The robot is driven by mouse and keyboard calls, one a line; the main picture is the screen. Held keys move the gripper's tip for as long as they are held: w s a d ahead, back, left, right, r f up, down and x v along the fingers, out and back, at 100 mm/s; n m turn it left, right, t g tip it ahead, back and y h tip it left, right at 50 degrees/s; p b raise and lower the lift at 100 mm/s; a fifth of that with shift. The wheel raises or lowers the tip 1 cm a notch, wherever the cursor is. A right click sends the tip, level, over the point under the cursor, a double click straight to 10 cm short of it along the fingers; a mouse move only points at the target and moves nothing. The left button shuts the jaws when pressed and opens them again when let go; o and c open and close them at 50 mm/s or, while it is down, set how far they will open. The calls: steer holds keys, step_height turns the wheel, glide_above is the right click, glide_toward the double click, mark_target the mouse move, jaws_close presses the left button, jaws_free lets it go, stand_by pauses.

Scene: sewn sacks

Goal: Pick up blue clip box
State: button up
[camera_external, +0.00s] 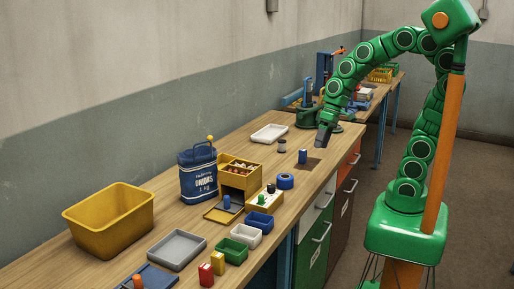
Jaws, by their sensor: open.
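A small upright blue box (302,156), which looks like the blue clip box, stands on the wooden workbench (345,135) near a dark square patch. It is too small for any lettering to be read. My gripper (322,143) points down from the green arm, above and just to the right of the blue box. It is open and apart from the box. The gap between its fingers is hard to make out at this size.
A blue tape roll (285,181), a small grey cup (282,145) and a white tray (269,133) are nearby. A blue onion sack (198,178), a yellow drawer box (239,181), small bins and a yellow bin (108,220) fill the nearer bench.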

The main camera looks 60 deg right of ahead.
steer(key=w+d+f+m+g+h, duration=0.2)
steer(key=w+d+f+m+h, duration=0.3)
steer(key=d, duration=0.3)
steer(key=m+g+h, duration=0.3)
steer(key=m+h, duration=0.4)
steer(key=m, duration=0.3)
glide_above(302, 151)
steer(key=s+a, duration=0.5)
step_height(302, 151, down, 5)
steer(key=w+f+m+h, duration=0.1)
steer(key=w, duration=0.1)
steer(key=w+f+m+t+h, duration=0.1)
steer(key=w+h, duration=0.1)
steer(key=w+f+m+h, duration=0.1)
steer(key=w+m+h, duration=0.1)
steer(key=shift+a+t, duration=0.3)
steer(key=shift+x, duration=3.85)
steer(key=shift+c, duration=0.3)
steer(key=c, duration=1)
